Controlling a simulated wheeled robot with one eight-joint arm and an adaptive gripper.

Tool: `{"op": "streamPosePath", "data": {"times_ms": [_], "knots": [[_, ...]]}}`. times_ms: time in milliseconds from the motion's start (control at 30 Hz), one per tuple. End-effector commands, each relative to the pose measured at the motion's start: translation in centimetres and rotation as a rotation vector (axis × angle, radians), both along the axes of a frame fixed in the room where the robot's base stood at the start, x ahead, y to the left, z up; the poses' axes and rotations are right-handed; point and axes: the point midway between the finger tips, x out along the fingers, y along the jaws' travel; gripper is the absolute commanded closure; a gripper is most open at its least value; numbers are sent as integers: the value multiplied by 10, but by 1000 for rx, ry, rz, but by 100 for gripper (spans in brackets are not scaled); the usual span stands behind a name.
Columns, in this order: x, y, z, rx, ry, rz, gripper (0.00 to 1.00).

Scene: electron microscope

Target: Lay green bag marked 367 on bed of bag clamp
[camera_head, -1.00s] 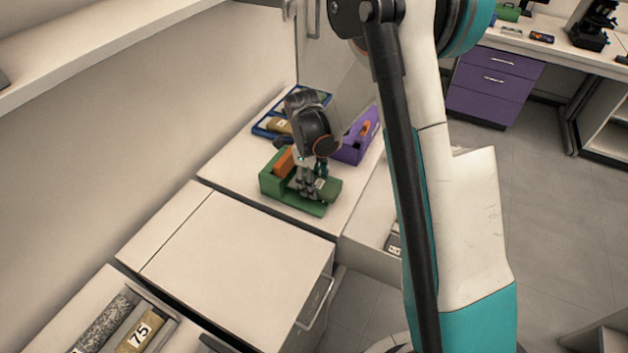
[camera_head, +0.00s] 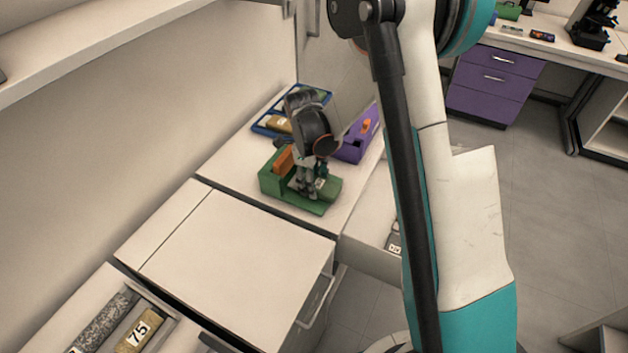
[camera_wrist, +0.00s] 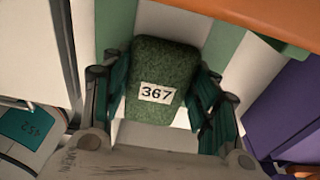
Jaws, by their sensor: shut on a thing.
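The green bag marked 367 (camera_wrist: 163,78) is between the fingers of my gripper (camera_wrist: 160,100) in the wrist view, its white label facing the camera. My gripper (camera_head: 311,183) is shut on it and points down over the green bag clamp (camera_head: 272,187) in the head view. The clamp has an orange part (camera_head: 284,160) at its back left, and its flat bed (camera_head: 312,207) shows at the front. The bag is mostly hidden by the fingers in the head view. I cannot tell whether it touches the bed.
A purple box (camera_head: 352,150) with an orange part stands just behind right of the clamp. A blue tray (camera_head: 262,129) with bags lies behind it. An open drawer (camera_head: 366,230) is at the right. A bare white top (camera_head: 235,250) lies in front.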

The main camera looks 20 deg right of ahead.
Motion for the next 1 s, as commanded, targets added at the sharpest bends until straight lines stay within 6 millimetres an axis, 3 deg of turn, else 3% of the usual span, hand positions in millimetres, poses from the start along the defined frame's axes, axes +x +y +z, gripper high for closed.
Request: {"op": "streamPosePath", "data": {"times_ms": [100,133,200,233,667,767,1000], "knots": [[0,0,-2,0,0,0,72],[0,0,-2,0,0,0,41],[0,0,-1,0,0,0,25],[0,0,-1,0,0,0,22],[0,0,3,0,0,0,22],[1,1,14,0,0,0,22],[5,6,62,0,0,1,22]]}}
